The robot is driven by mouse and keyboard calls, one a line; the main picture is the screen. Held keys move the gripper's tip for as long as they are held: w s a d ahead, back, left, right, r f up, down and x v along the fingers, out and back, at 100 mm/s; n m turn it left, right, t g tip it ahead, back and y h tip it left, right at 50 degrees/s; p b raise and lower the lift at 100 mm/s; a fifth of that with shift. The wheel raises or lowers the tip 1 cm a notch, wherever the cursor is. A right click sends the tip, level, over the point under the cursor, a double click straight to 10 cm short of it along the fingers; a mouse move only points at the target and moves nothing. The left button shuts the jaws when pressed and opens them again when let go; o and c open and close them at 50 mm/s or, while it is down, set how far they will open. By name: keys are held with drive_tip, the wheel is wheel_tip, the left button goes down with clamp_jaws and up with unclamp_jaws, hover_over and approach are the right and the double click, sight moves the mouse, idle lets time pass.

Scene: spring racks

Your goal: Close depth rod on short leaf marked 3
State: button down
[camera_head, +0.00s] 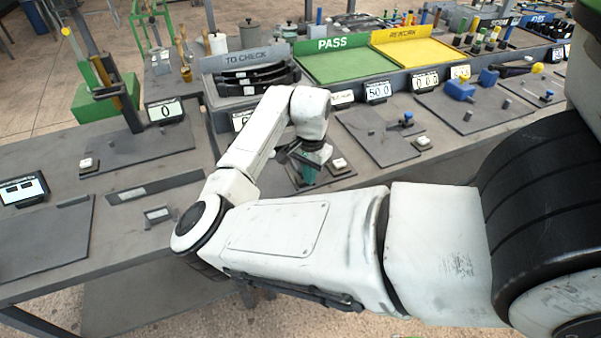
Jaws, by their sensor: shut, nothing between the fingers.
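My gripper (309,165) points down at the end of my white arm, over a dark fixture plate (343,177) in the middle of the bench. It is small and partly hidden by my arm; a teal part shows at its lower end, and I cannot tell whether it belongs to the gripper or the fixture. It is shut and empty. I cannot make out the depth rod or a leaf marked 3 under it. Several black leaves (250,83) with white labels lie in the grey TO CHECK tray (211,87) behind; their numbers are too small to read.
A green PASS tray (345,66) and yellow REWORK tray (420,52) look empty at the back. A plate with a blue part (407,119) and a 50.0 display (378,91) stand right of my gripper. A green-based stand (95,102) is at left. My forearm hides the front edge.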

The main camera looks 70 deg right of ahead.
drive_tip(key=shift+f, duration=0.25)
drive_tip(key=shift+f+b, duration=0.45)
drive_tip(key=shift+f, duration=0.35)
drive_tip(key=shift+w+d, duration=0.45)
drive_tip(key=shift+d, duration=0.05)
idle(0.4)
